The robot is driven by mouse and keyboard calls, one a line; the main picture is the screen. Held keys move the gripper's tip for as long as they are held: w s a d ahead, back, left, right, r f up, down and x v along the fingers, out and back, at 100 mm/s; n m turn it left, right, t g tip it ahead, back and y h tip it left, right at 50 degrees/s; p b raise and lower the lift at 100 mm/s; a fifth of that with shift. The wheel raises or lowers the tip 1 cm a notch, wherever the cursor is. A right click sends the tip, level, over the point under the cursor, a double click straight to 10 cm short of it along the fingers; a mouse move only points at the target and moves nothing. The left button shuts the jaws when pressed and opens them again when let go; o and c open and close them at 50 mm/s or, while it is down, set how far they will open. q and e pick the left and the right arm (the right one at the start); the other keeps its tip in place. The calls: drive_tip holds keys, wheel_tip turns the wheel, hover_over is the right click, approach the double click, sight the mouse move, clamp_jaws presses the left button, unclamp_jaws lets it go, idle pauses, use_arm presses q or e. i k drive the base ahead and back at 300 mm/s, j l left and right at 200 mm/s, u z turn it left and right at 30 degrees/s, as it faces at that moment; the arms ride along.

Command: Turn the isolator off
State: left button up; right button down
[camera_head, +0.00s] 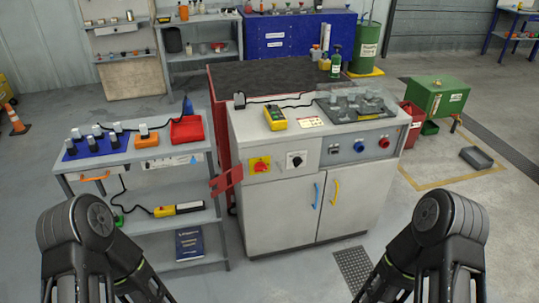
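The isolator is most likely the red rotary handle on a yellow plate (260,165), on the upper left of the grey cabinet's front (275,214). The angle of its handle is too small to read for certain. A black rotary knob on a white plate (296,160) sits just to its right. A red flap or bracket (227,180) sticks out at the cabinet's left edge, left of the isolator and apart from it. Only my dark arm links show at the bottom left and bottom right. Both grippers are out of frame.
A grey shelf cart (148,222) with sensors and a red tray (187,130) stands left of the cabinet. Blue and red buttons (384,143) are at the panel's right. A dark floor grating (354,267) lies in front.

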sight(259, 166)
drive_tip(key=i+l, duration=0.3)
drive_tip(key=l, duration=0.15)
drive_tip(key=i+l, duration=0.3)
drive_tip(key=l+z, duration=0.05)
drive_tip(key=l, duration=0.1)
